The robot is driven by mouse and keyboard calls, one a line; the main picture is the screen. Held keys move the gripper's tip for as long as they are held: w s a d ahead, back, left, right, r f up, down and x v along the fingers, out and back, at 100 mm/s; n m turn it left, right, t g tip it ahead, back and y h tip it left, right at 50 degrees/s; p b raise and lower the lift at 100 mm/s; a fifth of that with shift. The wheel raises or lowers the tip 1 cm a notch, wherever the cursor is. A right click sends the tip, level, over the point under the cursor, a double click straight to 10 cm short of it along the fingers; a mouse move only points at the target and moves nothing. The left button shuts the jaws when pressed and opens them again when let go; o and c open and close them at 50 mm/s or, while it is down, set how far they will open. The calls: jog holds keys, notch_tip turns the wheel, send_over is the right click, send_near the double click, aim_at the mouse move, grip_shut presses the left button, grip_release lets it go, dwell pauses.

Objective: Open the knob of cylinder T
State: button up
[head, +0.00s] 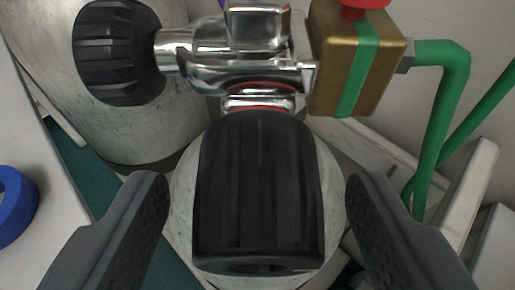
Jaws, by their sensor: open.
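A large black ribbed knob (258,195) fills the middle of the head view, on a chrome valve (235,55). A second black ribbed knob (118,52) sits at the upper left, at the end of the valve's side stem. No letter shows, so I cannot tell which cylinder is T. My gripper (258,215) is open, with one dark finger on each side of the large knob. A gap shows between each finger and the knob; nothing is held. A pale cylinder (182,205) shows partly behind the large knob.
A brass block (392,68) with a green band and a red top (365,3) joins the valve at the right. Green pipe (437,120) runs down from it. Another pale cylinder (60,60) stands at the left. A blue ring (14,205) lies at the left edge.

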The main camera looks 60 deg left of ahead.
jog(key=shift+w+a+f, duration=0.15)
jog(key=shift+a, duration=0.2)
jog(key=shift+c, duration=0.3)
